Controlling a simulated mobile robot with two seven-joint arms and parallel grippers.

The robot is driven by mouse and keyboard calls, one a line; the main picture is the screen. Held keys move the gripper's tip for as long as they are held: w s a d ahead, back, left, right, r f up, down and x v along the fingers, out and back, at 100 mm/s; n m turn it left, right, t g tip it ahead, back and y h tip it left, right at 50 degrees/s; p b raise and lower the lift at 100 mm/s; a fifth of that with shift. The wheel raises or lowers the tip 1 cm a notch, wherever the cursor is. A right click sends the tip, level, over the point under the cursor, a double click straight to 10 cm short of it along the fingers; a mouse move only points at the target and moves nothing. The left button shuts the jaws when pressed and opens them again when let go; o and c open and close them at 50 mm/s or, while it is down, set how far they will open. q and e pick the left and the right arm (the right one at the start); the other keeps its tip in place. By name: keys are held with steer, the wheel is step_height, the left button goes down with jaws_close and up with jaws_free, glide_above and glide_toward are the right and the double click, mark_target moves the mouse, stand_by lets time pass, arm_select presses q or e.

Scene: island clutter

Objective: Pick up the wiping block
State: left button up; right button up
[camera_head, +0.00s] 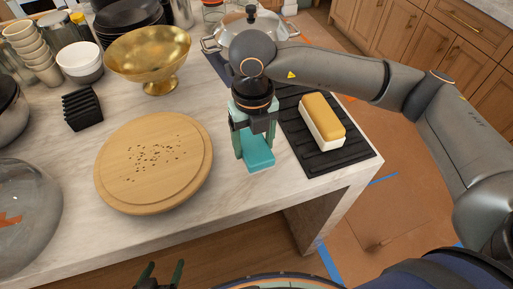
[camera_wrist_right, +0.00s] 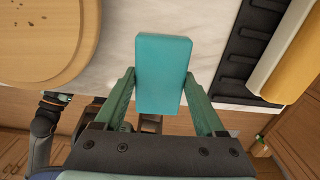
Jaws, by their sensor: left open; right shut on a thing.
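The wiping block (camera_head: 258,158) is a teal rectangular block. My right gripper (camera_head: 255,150) is shut on it, with a finger on each side. In the right wrist view the block (camera_wrist_right: 163,72) sits between the two green fingers of the right gripper (camera_wrist_right: 162,90). In the head view it is over the marble counter between the round board and the black mat. I cannot tell whether its underside touches the counter. My left gripper (camera_head: 161,275) is open and empty at the bottom edge of the head view, in front of the counter.
A round wooden board (camera_head: 120,195) with brown crumbs lies left of the block. A black ribbed mat (camera_head: 345,160) bears a yellow-and-white block (camera_head: 322,119) to the right. A gold bowl (camera_head: 148,57), a black rack (camera_head: 82,108) and a glass bowl (camera_head: 28,215) stand farther left.

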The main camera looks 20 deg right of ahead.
mark_target(247, 158)
steer(key=s+r, duration=0.1)
steer(key=s+a+r, duration=0.1)
steer(key=r, duration=0.1)
steer(key=s+a+r, duration=0.1)
steer(key=shift+a+r+b, duration=0.15)
steer(key=shift+b, duration=0.15)
steer(key=s+a+r+b, duration=0.1)
steer(key=s+a+r, duration=0.2)
steer(key=s+a, duration=0.2)
steer(key=shift+s+r, duration=0.35)
steer(key=shift+s, duration=0.6)
steer(key=o, duration=0.9)
steer(key=c, duration=0.7)
steer(key=shift+w, duration=0.1)
